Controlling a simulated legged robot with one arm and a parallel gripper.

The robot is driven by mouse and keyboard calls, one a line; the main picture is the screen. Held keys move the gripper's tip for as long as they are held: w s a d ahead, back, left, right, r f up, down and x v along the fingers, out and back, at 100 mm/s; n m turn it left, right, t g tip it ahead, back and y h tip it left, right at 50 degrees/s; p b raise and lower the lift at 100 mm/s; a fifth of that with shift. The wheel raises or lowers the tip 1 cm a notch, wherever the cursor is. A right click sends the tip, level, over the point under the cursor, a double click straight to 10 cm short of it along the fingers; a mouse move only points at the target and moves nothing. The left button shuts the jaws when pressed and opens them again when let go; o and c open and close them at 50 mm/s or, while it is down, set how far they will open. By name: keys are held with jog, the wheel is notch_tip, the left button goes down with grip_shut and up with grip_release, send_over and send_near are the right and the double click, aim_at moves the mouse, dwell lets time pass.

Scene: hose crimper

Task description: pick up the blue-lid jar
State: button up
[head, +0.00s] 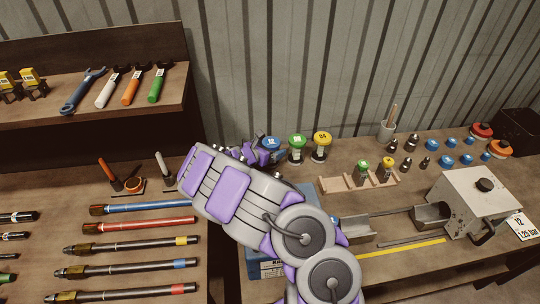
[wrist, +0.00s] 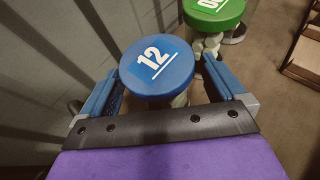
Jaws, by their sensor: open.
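The blue-lid jar (head: 271,144) stands upright at the back of the workbench, left of a green-lid jar (head: 297,142) and a yellow-lid jar (head: 322,140). In the wrist view its blue lid (wrist: 157,66) carries a white 12, and the green lid (wrist: 214,11) is just right of it. My gripper (wrist: 158,92) is open, with one blue finger on each side of the blue-lid jar. I cannot tell whether the fingers touch it. In the head view my arm partly hides the jar and the fingers.
The corrugated wall (head: 300,60) rises close behind the jars. A wooden rack (head: 345,184) with small jars is to the right, and a crimper machine (head: 475,203) stands farther right. Hoses (head: 140,223) lie on the left table.

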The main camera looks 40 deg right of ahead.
jog(key=shift+x, duration=1.1)
jog(key=shift+s+a+r, duration=0.15)
jog(key=shift+a+r, duration=0.1)
jog(key=shift+a, duration=0.4)
jog(key=shift+c, duration=0.2)
jog(key=shift+a, duration=0.35)
jog(key=c, duration=0.3)
jog(key=shift+s+d+f, duration=0.1)
jog(key=shift+d, duration=0.7)
jog(key=c, duration=0.6)
jog(key=shift+a, duration=0.1)
jog(key=shift+c, duration=1.3)
jog(key=shift+a, duration=0.35)
notch_tip(320, 180, up, 18)
jog(key=p, duration=0.4)
